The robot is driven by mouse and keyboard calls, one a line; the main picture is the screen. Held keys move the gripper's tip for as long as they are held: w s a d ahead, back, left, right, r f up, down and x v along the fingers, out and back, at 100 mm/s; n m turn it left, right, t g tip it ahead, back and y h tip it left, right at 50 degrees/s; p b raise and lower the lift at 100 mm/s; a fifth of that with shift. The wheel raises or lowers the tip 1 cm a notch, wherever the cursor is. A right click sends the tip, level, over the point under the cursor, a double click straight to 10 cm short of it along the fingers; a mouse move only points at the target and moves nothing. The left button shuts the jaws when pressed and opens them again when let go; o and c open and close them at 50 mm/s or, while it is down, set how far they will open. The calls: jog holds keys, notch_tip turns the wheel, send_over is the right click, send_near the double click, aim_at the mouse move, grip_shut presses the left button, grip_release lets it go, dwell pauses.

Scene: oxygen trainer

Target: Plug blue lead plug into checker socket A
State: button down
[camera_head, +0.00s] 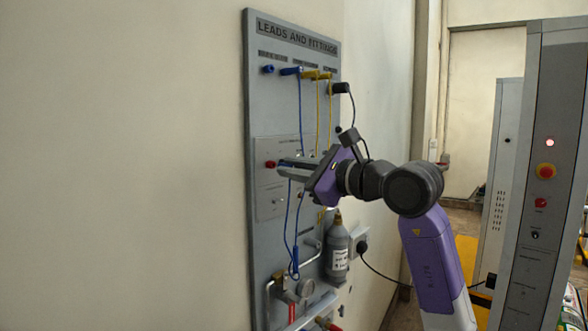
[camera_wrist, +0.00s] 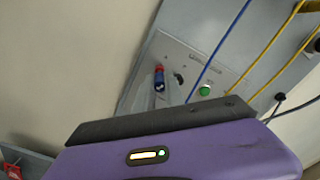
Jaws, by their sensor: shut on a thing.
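The checker panel (camera_head: 270,200) is a grey plate on the upright board, with a red socket (camera_head: 270,163) on its left side. My gripper (camera_head: 282,166) reaches in from the right, its fingertips just beside that socket. In the wrist view, a blue plug (camera_wrist: 159,84) lies in line with the red socket (camera_wrist: 159,68), close against or in it. How deep it sits cannot be told. My gripper is shut on the blue plug; its fingers hide most of the plug in the head view. Socket letters are too small to read.
Blue plugs (camera_head: 290,71), yellow plugs (camera_head: 318,75) and a black plug (camera_head: 340,88) sit along the board's top. Blue and yellow leads hang across the panel near my gripper. A grey bottle (camera_head: 337,250) and pipes are below. A cabinet (camera_head: 545,180) stands right.

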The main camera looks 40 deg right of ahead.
jog(key=shift+w+a, duration=0.1)
jog(key=shift+w, duration=0.8)
jog(key=c, duration=1.3)
grip_release()
jog(key=shift+c, duration=0.2)
jog(key=s+b, duration=0.2)
jog(key=s, duration=0.5)
jog(key=shift+s, duration=0.35)
